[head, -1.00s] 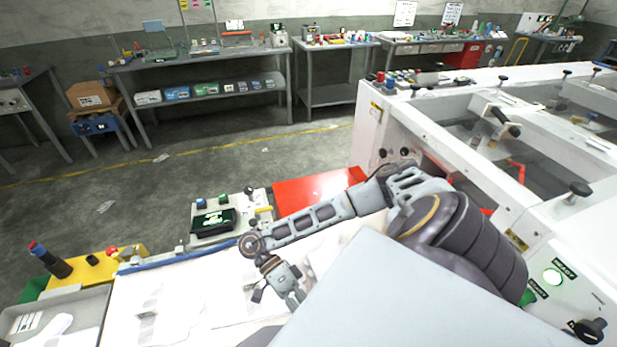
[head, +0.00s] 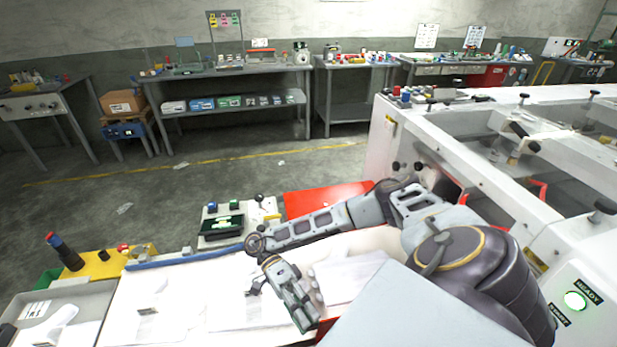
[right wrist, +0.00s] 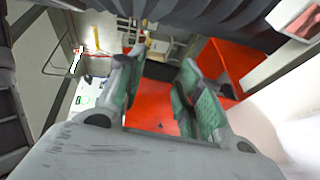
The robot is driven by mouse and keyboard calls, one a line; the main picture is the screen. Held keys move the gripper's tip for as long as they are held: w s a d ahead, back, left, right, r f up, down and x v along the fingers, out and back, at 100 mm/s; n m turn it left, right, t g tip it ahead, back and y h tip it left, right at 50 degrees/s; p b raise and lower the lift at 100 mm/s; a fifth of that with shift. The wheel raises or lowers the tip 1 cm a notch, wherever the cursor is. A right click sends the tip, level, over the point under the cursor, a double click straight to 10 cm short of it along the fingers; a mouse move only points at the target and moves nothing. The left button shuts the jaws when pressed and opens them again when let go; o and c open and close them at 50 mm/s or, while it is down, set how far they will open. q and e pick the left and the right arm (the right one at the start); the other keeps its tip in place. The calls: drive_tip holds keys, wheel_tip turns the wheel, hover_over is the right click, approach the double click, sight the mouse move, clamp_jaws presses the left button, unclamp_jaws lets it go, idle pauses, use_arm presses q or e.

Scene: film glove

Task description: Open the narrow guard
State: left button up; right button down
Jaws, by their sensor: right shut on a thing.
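The white machine (head: 495,184) stands at the right of the head view. Clear covers with black handles, one a dark handle (head: 524,137), lie over its top; I cannot tell which is the narrow guard. My right gripper (head: 303,318) points down over the white worktop, well left of those covers. In the right wrist view its green-padded fingers (right wrist: 160,90) stand apart with a red surface (right wrist: 158,98) between or behind them. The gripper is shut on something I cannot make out. My left gripper is out of view.
A white worktop (head: 185,300) with pale sheets lies below my right arm. A grey tray (head: 85,297) and a yellow block (head: 98,264) are at its left. A red panel (head: 312,199) lies beyond the arm. Open floor (head: 120,185) reaches back to the benches.

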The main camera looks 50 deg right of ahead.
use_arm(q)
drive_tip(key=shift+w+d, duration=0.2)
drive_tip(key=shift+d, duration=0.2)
use_arm(e)
drive_tip(key=c, duration=1)
unclamp_jaws()
drive_tip(key=shift+o, duration=0.2)
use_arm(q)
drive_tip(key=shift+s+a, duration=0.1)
use_arm(e)
drive_tip(key=shift+w, duration=0.1)
drive_tip(key=v, duration=1.1)
drive_tip(key=shift+w, duration=0.4)
